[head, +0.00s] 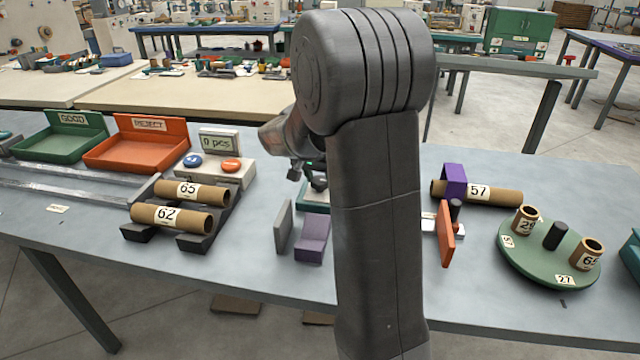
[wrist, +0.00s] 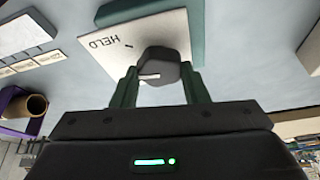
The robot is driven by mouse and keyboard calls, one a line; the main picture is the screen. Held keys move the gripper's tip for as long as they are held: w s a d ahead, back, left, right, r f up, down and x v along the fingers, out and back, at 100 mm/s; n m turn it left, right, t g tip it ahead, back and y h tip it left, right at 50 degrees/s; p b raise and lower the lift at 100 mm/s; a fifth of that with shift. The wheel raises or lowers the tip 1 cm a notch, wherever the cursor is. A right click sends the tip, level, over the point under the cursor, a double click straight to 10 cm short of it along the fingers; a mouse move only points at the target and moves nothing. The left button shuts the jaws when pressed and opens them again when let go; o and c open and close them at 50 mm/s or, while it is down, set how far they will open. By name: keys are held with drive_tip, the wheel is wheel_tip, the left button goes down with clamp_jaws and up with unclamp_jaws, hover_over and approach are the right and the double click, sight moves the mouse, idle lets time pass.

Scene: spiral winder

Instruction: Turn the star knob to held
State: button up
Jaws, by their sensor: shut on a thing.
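The star knob (wrist: 165,66) is a dark grey knob with a pale pointer line, on a white plate (wrist: 95,62) over a teal base (wrist: 197,40). In the wrist view the plate reads HELD upside down, with a small black tick beside the word. The pointer line runs toward the picture's left, below the tick and not lined up with it. My gripper (wrist: 161,82) is shut on the knob, one dark green finger on each side. In the head view my arm hides the knob; part of the teal base (head: 312,200) shows beside it.
Left are a rack with cardboard tubes (head: 190,192), a counter box (head: 222,142), a green tray (head: 60,150) and an orange tray (head: 135,158). A purple block (head: 313,240) stands in front. Right are an orange paddle (head: 445,235) and a green turntable (head: 530,268) with tubes.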

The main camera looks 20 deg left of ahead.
drive_tip(key=shift+a+m+h+b, duration=0.15)
drive_tip(key=shift+m+h+b, duration=0.6)
drive_tip(key=shift+m, duration=1.25)
drive_tip(key=o, duration=1)
drive_tip(key=shift+c, duration=0.2)
drive_tip(key=shift+r, duration=0.1)
drive_tip(key=p+v, duration=0.2)
drive_tip(key=v, duration=1.1)
drive_tip(key=shift+r, duration=0.35)
drive_tip(key=shift+a+f, duration=0.1)
drive_tip(key=shift+a, duration=0.05)
